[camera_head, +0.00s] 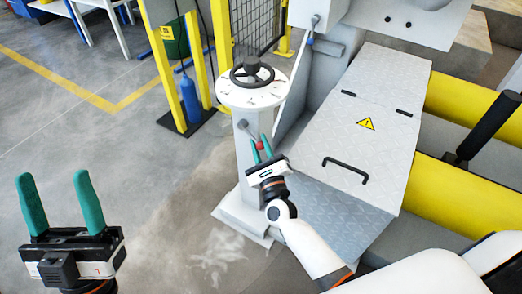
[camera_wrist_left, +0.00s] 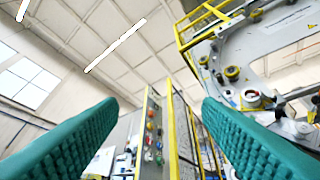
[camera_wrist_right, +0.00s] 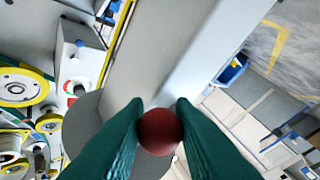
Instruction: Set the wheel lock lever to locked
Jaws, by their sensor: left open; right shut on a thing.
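The wheel lock lever shows in the head view as a short grey rod with a red knob (camera_head: 260,144) on the side of a grey pedestal, below a black handwheel (camera_head: 252,72) on a round white plate. The rod slants down to the right, from its pivot (camera_head: 243,124) to the knob. My right gripper (camera_head: 261,149) is at the knob. In the right wrist view its green fingers are shut on the red knob (camera_wrist_right: 160,131), one on each side. My left gripper (camera_head: 62,200) is open and empty at the lower left, its fingers pointing up, away from the pedestal.
A grey tread-plate cover (camera_head: 345,130) with black handles lies right of the pedestal. Large yellow rollers (camera_head: 450,200) are further right. Yellow posts (camera_head: 170,70), a fence and a blue cylinder (camera_head: 189,98) stand behind. The floor at left is clear.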

